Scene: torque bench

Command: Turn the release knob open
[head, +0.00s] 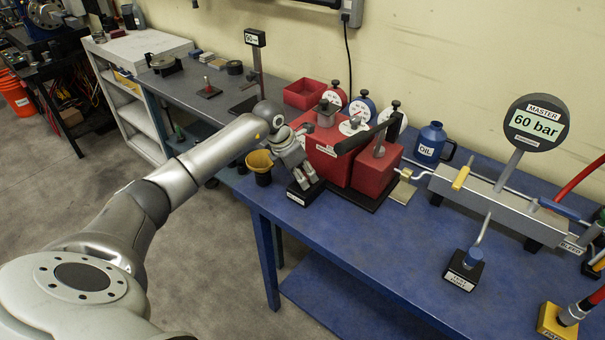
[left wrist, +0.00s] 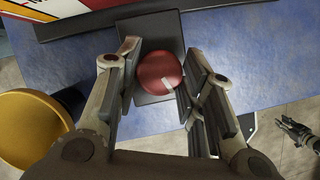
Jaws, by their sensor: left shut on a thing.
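The release knob (left wrist: 160,73) is round and red with a pale pointer mark near its lower right edge. It sits on a dark base plate (left wrist: 155,25) at the bench's front edge. My left gripper (head: 306,182) reaches down over it, and in the left wrist view its fingers (left wrist: 161,82) stand on either side of the knob, shut on it. In the head view the gripper hides the knob; the black labelled base (head: 304,194) shows below the fingers. A small gripper-like part (left wrist: 298,131), seemingly my right one, shows far off; its jaw state is unclear.
The red pump block (head: 322,160) with a dark lever (head: 365,135) is close behind. A gauge (head: 537,123) reads 60 bar. The blue bench (head: 400,250) is clear at front centre.

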